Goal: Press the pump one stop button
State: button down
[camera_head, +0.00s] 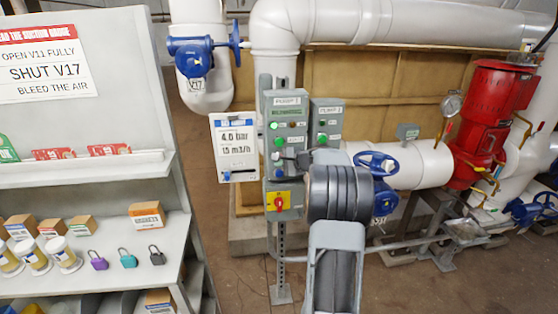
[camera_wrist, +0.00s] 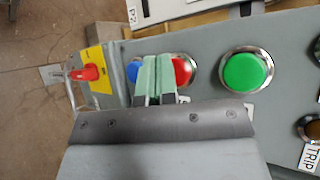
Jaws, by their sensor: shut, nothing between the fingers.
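The pump 1 control box (camera_head: 285,185) is a grey panel on a post, labelled "PUMP 1". In the wrist view, a red button (camera_wrist: 184,70) with a metal ring shows just right of my fingers, partly hidden by them. A green button (camera_wrist: 245,71) is farther right, and a blue button (camera_wrist: 133,71) shows just left of the fingers. My gripper (camera_wrist: 154,62) is shut and empty, its pale green fingertips in front of the panel between the red and blue buttons. I cannot tell whether they touch it. In the head view my arm hides part of the panel.
A red rotary switch (camera_head: 279,202) on a yellow plate is lower on the box. A second box labelled "PUMP 2" (camera_head: 326,119) stands to the right, and a white gauge display (camera_head: 234,146) to the left. A blue valve wheel (camera_head: 377,163) is behind my arm.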

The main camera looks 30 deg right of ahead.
jog(key=shift+w+d, duration=0.15)
jog(key=shift+w, duration=0.2)
dwell(0.3)
jog(key=shift+s, duration=0.15)
jog(key=shift+s+a+b, duration=0.35)
jog(key=shift+s+b, duration=0.3)
jog(key=shift+b, duration=0.1)
jog(key=shift+s+a+b, duration=0.35)
jog(key=shift+s+b, duration=0.2)
jog(key=shift+s, duration=0.2)
jog(key=shift+s+a+b, duration=0.4)
jog(key=shift+s+b, duration=0.15)
jog(key=shift+s, duration=0.2)
jog(key=shift+s+a+b, duration=0.35)
jog(key=shift+s+b, duration=0.2)
jog(key=shift+s, duration=0.2)
